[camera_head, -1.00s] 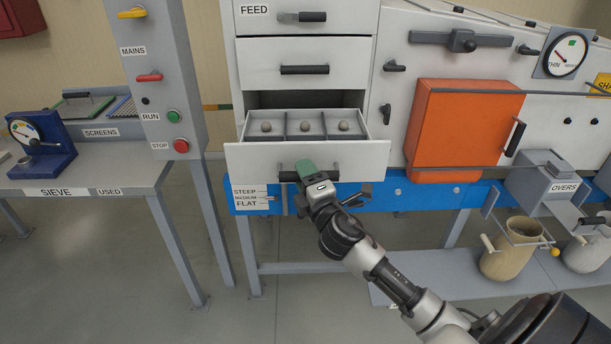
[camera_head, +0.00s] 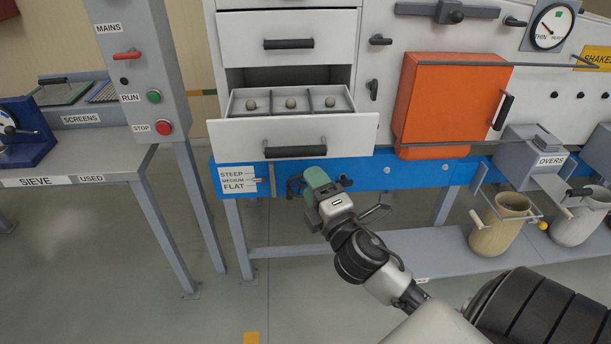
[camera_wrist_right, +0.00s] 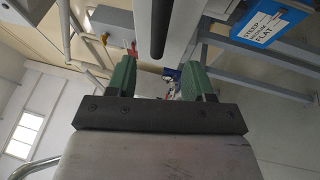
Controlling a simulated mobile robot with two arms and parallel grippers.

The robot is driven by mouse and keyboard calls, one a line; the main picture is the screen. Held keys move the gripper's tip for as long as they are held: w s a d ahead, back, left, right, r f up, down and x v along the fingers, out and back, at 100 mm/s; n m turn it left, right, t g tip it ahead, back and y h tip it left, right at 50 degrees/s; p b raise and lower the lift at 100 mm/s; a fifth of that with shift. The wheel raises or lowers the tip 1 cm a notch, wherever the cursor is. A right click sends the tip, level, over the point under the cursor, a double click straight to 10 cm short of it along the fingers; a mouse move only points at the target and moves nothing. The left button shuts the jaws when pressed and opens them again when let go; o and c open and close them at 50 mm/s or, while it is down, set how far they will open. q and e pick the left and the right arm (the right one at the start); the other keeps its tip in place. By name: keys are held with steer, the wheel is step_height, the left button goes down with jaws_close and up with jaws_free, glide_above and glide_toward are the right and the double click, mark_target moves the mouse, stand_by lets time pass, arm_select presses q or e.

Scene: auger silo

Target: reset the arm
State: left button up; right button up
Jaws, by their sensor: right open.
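My right gripper (camera_head: 310,186) is in front of the blue rail, below and in front of the open drawer (camera_head: 340,129). In the right wrist view my right gripper (camera_wrist_right: 162,80) has its two green fingers spread apart with nothing between them. The drawer's dark handle (camera_head: 295,151) is clear of the fingers; a dark bar, which looks like this handle, shows beyond the fingertips in the right wrist view (camera_wrist_right: 159,30). My left gripper is not in view.
The drawer holds round balls in its compartments. The sieve table (camera_head: 75,170) and switch column (camera_head: 140,60) stand at left. An orange door (camera_head: 455,100), a blue rail (camera_head: 400,175) and buckets (camera_head: 503,222) are at right. The floor in front is free.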

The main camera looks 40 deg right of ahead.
steer(key=shift+s, duration=0.25)
stand_by(0.3)
steer(key=s+d+f+m+g, duration=0.1)
steer(key=s+f+m+g, duration=0.3)
steer(key=f, duration=1.4)
steer(key=s+f+m+g, duration=0.1)
steer(key=f+m+g, duration=0.3)
steer(key=f, duration=1.4)
steer(key=s+a+f+m+g+y, duration=0.25)
steer(key=s+f+g, duration=0.35)
steer(key=s+f, duration=0.7)
steer(key=s+a+f+m+g, duration=0.2)
steer(key=s+f, duration=0.4)
steer(key=s, duration=0.3)
steer(key=s+a+f+m+g, duration=0.2)
steer(key=s+a+f, duration=0.3)
steer(key=s, duration=0.5)
steer(key=shift+f+g, duration=0.4)
steer(key=shift+f, duration=0.1)
